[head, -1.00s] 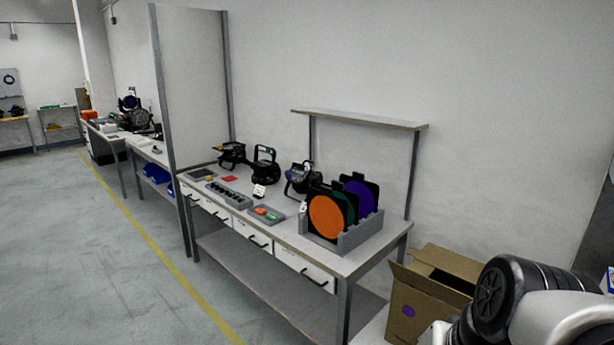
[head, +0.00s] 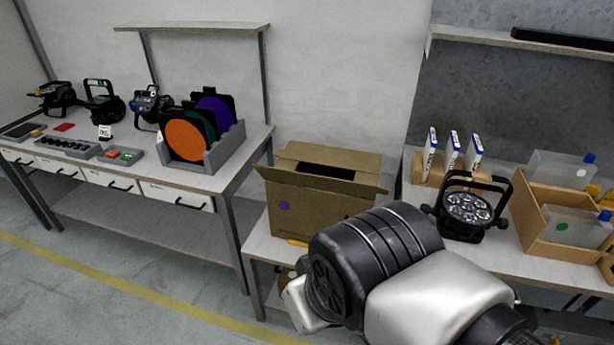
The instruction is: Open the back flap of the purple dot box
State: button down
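The purple dot box (head: 315,205) is a brown cardboard box with a purple dot on its front face. It stands on a low table in the middle of the head view. Its front flap (head: 320,183) leans outward toward me. A flap at the back (head: 335,156) shows as a broad tan panel behind a dark slot-like opening; I cannot tell exactly how far it is folded. My arm covers the box's lower right part. My gripper is not visible; only my arm's links show in front of the box.
A workbench at left holds a grey rack (head: 222,152) with coloured discs. At right a black par can (head: 467,208) stands near white-and-blue cartons (head: 452,152) and a wooden crate (head: 540,235) with clear bins. A wall is close behind the box.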

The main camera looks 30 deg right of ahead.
aim_at(359, 161)
jog(key=i+j+z, duration=0.2)
jog(key=i, duration=0.5)
jog(key=i+j+z, duration=0.2)
jog(key=i+j, duration=0.3)
jog(key=i, duration=0.2)
jog(key=i+j+z, duration=0.2)
jog(key=i+j, duration=0.3)
jog(key=i, duration=0.15)
